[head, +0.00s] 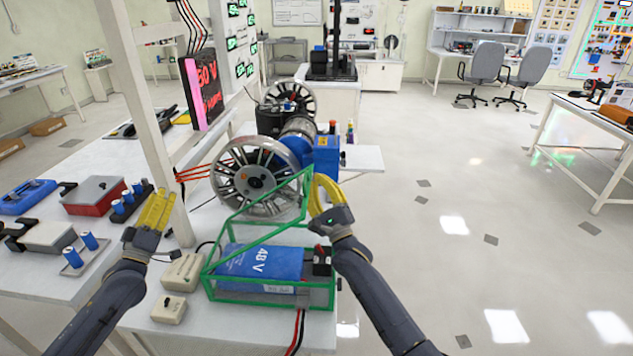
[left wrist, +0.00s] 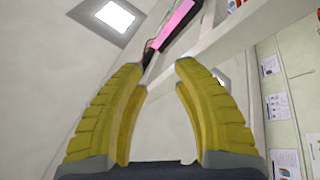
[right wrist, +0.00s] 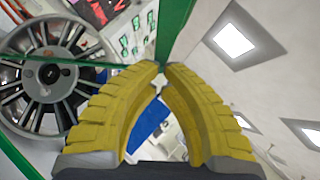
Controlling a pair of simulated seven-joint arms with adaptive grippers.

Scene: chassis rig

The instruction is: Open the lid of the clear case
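The clear case (head: 218,295) has a green frame and stands on the white table, with a blue 48 V battery (head: 262,263) inside. Its green-edged lid (head: 272,194) is tilted up, low at the left and raised at the right. My right gripper (head: 318,186) is at the lid's raised right edge. In the right wrist view its fingertips (right wrist: 161,68) close around the green lid edge (right wrist: 174,28), with almost no gap. My left gripper (head: 158,196) is raised left of the case, empty, its fingertips (left wrist: 162,66) apart.
A large spoked wheel (head: 256,180) of the chassis stands just behind the case. Two beige boxes (head: 183,272) sit left of it. A white post (head: 150,110) rises beside my left gripper. The floor to the right is clear.

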